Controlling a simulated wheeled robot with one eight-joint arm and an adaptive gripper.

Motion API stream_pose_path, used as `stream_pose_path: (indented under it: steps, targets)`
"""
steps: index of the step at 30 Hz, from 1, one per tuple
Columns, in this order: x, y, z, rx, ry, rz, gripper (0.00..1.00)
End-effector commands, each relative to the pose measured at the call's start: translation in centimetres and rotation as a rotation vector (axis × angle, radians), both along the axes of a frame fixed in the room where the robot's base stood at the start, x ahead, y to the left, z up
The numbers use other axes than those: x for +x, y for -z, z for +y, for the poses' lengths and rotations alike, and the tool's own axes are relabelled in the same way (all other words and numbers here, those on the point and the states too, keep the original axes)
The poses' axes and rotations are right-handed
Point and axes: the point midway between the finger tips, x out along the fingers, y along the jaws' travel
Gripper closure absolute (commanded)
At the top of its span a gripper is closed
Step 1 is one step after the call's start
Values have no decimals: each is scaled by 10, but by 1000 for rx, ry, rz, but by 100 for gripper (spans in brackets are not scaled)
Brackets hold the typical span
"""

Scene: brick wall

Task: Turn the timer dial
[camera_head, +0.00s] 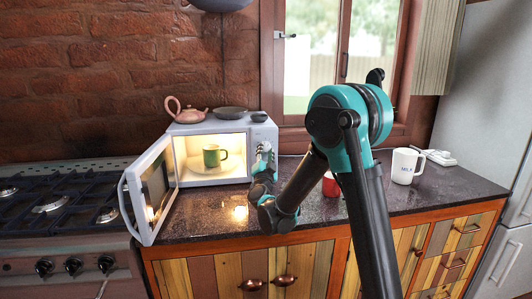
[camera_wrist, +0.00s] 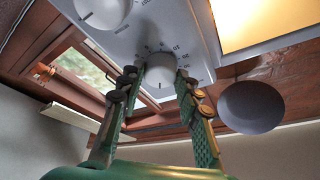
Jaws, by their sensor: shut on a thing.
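The white microwave (camera_head: 262,132) stands on the dark counter with its door (camera_head: 155,190) open and its inside lit. A green mug (camera_head: 214,156) stands inside it. In the wrist view the round white timer dial (camera_wrist: 160,75) has printed numbers around it and sits between my fingertips. My gripper (camera_wrist: 157,80) is shut on this dial, one finger on each side. A second white knob (camera_wrist: 103,12) shows on the same panel. In the head view my gripper (camera_head: 264,158) is at the control panel on the microwave's right and hides most of it.
A pink teapot (camera_head: 186,111) and a dark bowl (camera_head: 230,112) stand on top of the microwave. A red mug (camera_head: 331,186), partly hidden by my arm, and a white mug (camera_head: 405,166) stand right. A gas stove (camera_head: 60,205) is left. The counter front (camera_head: 215,222) is clear.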

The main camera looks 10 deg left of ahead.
Motion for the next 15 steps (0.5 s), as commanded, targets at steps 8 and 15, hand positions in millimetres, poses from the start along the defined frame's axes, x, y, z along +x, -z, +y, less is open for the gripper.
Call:
stream_pose_path:
  steps: [8,15]
  targets:
    - [0,0,0,2,0,1,95]
    - [0,0,0,1,0,0,46]
